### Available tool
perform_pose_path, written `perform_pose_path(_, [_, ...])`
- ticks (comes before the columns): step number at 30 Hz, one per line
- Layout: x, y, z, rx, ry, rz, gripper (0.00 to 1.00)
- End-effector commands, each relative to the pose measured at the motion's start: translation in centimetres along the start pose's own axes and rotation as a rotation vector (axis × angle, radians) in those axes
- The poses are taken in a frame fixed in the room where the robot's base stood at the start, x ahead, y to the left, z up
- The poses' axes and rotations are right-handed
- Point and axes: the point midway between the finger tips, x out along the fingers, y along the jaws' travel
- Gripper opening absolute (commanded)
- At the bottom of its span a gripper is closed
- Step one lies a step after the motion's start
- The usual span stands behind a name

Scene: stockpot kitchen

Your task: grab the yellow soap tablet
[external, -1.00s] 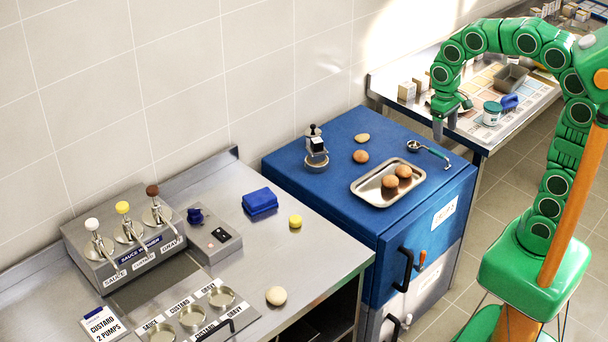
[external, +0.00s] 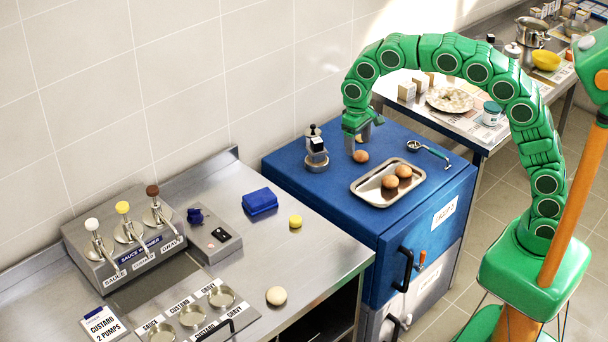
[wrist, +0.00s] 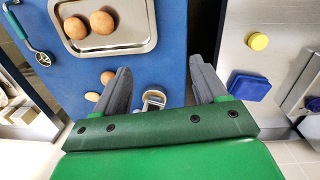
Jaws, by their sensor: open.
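The yellow soap tablet (external: 295,221) is a small round yellow disc on the steel counter, right of the blue block. It also shows in the wrist view (wrist: 258,41) at the upper right, outside my right finger. My gripper (external: 357,140) is over the far part of the blue cabinet top, above and behind the tablet in the external view and well apart from it. In the wrist view my gripper (wrist: 163,88) has its two grey fingers spread wide with nothing held between them.
A blue block (external: 260,201) lies beside the tablet. On the blue cabinet (external: 300,170) stand a black-and-silver device (external: 316,150), a tray (external: 375,198) with two brown round items, and a ladle (external: 430,150). A sauce dispenser (external: 125,245) stands left.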

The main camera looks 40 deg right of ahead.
Motion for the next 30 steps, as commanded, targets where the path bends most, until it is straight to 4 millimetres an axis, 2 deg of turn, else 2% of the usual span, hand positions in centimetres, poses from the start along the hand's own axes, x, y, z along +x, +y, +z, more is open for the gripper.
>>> perform_pose_path(1, [0.7, -1.3, -0.7, -0.008, 0.000, 0.000, 0.72])
perform_pose_path(9, [3.1, -8.1, -4.0, -0.039, 0.018, -0.013, 0.72])
perform_pose_path(21, [7.7, -18.4, -6.5, -0.089, 0.034, -0.038, 0.72])
perform_pose_path(25, [8.9, -20.7, -6.6, -0.100, 0.034, -0.044, 0.72])
perform_pose_path(30, [9.5, -22.2, -6.7, -0.106, 0.037, -0.051, 0.72])
